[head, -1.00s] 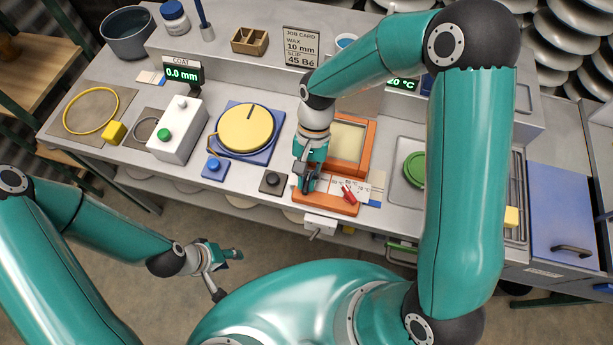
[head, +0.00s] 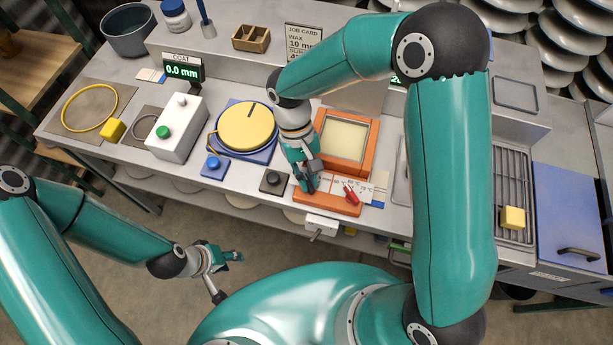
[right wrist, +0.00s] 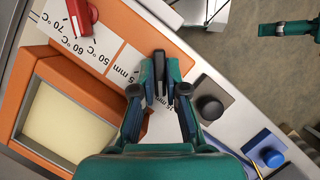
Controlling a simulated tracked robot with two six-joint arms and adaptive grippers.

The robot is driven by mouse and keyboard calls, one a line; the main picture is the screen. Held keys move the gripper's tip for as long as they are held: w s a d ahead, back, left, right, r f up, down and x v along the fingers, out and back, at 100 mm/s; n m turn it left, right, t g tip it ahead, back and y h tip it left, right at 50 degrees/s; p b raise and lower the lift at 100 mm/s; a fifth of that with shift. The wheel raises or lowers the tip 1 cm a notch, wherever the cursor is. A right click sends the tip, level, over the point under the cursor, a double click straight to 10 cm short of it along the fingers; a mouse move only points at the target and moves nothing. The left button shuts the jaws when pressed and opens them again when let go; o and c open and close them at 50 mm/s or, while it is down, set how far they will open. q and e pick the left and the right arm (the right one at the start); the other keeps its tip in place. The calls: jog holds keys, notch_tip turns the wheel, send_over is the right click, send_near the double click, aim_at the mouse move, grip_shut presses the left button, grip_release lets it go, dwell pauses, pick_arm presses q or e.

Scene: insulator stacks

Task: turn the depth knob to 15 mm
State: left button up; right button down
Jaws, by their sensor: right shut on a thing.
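The orange wax unit (head: 372,150) has a white scale strip (right wrist: 120,62) along its front, with mm marks at one end and temperature marks at the other. The reading there is partly covered, so I cannot tell the setting. A red pointer knob (head: 351,194) sits at the temperature marks. My left gripper (head: 226,272) is open and empty, away from the bench.
A black knob (head: 271,181) and a blue knob (head: 214,166) stand left of the wax unit. The yellow disc (head: 246,126) lies behind them. A white box with a green button (head: 176,130) is further left. A yellow block (head: 513,217) is on the rack at the right.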

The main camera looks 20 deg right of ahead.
jog(key=shift+w+r+n+h, duration=0.1)
jog(key=shift+w+n+h, duration=0.15)
jog(key=shift+n, duration=0.35)
jog(key=c, duration=1.2)
grip_release()
jog(key=shift+s, duration=0.15)
jog(key=v, duration=1.2)
jog(key=shift+s, duration=0.1)
